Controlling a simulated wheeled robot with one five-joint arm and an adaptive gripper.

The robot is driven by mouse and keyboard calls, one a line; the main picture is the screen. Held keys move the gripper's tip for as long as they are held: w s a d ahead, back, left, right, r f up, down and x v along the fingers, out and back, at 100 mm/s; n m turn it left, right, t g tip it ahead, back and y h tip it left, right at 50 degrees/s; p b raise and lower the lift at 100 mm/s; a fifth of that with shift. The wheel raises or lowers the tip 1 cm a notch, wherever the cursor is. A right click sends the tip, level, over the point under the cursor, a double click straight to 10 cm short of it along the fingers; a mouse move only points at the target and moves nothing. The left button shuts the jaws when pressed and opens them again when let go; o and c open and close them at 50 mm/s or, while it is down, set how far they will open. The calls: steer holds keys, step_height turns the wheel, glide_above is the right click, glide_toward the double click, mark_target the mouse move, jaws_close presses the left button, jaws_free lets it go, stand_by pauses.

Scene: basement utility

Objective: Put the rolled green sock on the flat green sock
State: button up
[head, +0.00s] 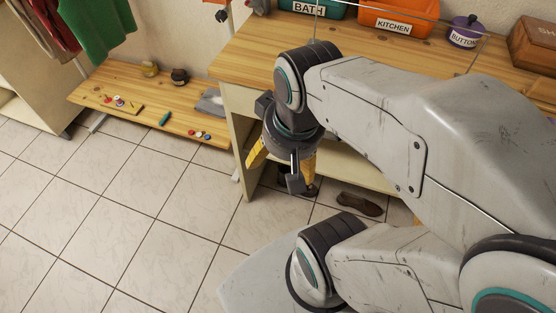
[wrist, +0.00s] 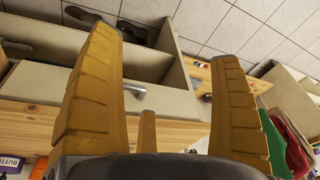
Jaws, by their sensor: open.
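I cannot make out a rolled green sock or a flat green sock for certain in either view. In the head view a small teal-green item (head: 165,119) lies on the low wooden bench; it is too small to identify. Two small rounded things, one olive-yellow (head: 149,69) and one dark (head: 179,76), sit at the back of that bench. My gripper (head: 281,175) hangs fingers down in front of the workbench's left end, to the right of the low bench. Its yellow fingers are apart in the wrist view (wrist: 165,50), with nothing held between them.
The wooden workbench (head: 245,62) carries a teal BATH bin (head: 309,8), an orange KITCHEN bin (head: 393,20) and a purple BUTTONS pot (head: 464,32). A brown shoe (head: 360,204) lies below. Grey cloth (head: 211,103) rests on the low bench. Tiled floor (head: 110,210) is clear at left.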

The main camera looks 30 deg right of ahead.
steer(key=a+n, duration=0.1)
steer(key=s+n, duration=0.1)
steer(key=shift+a+f+n, duration=0.15)
steer(key=shift+a+n, duration=0.25)
